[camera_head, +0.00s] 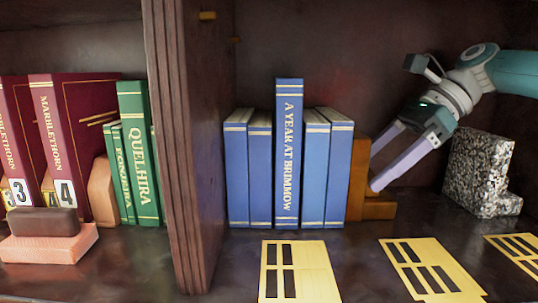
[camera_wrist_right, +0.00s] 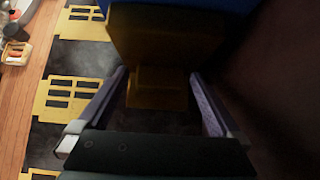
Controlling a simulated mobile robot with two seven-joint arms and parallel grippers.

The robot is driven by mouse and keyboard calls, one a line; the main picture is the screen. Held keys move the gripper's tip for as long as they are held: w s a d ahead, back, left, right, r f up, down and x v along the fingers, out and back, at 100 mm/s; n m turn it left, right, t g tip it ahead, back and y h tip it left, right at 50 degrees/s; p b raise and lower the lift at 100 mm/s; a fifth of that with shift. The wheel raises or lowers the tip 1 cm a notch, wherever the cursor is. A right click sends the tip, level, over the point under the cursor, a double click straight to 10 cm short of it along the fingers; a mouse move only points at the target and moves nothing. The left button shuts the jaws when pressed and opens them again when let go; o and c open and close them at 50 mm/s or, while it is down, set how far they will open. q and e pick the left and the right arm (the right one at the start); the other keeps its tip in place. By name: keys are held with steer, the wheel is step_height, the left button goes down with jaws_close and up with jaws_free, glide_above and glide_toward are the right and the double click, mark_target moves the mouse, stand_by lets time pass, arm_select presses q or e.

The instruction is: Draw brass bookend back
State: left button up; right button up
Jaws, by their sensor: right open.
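The brass bookend (camera_head: 358,185) stands upright at the right end of a row of blue books (camera_head: 288,150), its foot reaching right along the shelf. My right gripper (camera_head: 374,171) comes in from the upper right, open, with its fingertips at the bookend just above the foot. In the right wrist view the bookend's foot (camera_wrist_right: 155,90) lies between the two spread fingers, with a gap showing on each side. It looks dark yellow there. I cannot tell whether a fingertip touches the upright plate. My left gripper is not in view.
A speckled stone bookend (camera_head: 480,170) stands to the right, near my right arm. A thick wooden divider (camera_head: 188,150) is left of the blue books. Yellow slotted plates (camera_head: 297,272) lie along the shelf front. Bare shelf shows right of the brass foot.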

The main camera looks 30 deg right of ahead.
steer(key=shift+c, duration=0.2)
jaws_close()
stand_by(0.6)
